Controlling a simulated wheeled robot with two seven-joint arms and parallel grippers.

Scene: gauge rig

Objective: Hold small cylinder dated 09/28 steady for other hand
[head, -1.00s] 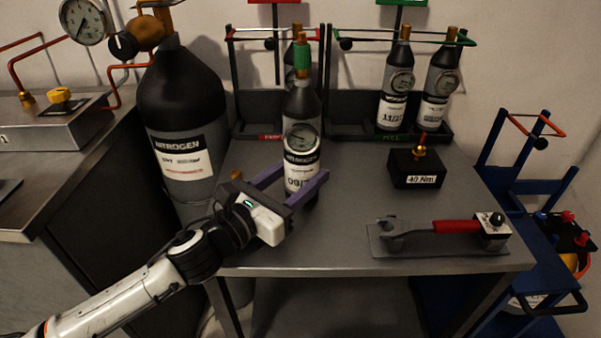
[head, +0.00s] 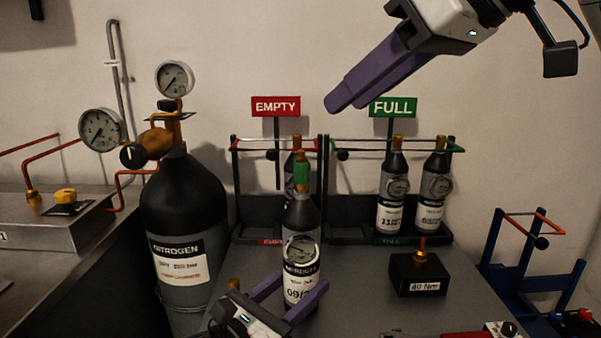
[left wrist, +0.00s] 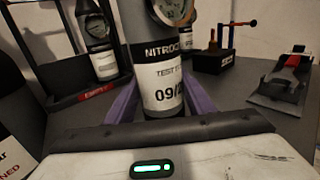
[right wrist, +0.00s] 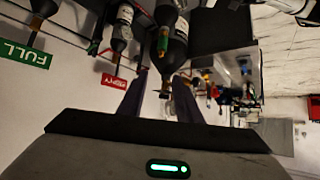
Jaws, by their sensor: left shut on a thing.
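The small cylinder (head: 301,213) has a black shoulder, a green top, a round gauge and a nitrogen label starting "09/2"; the last digit is hidden. It stands upright at the near part of the bench, in front of the racks. My left gripper (head: 297,292) is shut around its lower body, one purple finger on each side. The left wrist view shows its label (left wrist: 165,75) between the fingers. My right gripper (head: 338,103) is raised above and right of the cylinder, apart from it. Its fingers are parted and empty in the right wrist view (right wrist: 158,95).
The EMPTY rack (head: 240,205) holds one cylinder behind mine. The FULL rack (head: 335,200) holds two. A large nitrogen cylinder (head: 183,210) stands left. A black 40 Nm block (head: 417,275) sits right, with a red-handled tool (head: 450,335) nearer. A blue cart (head: 500,265) stands far right.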

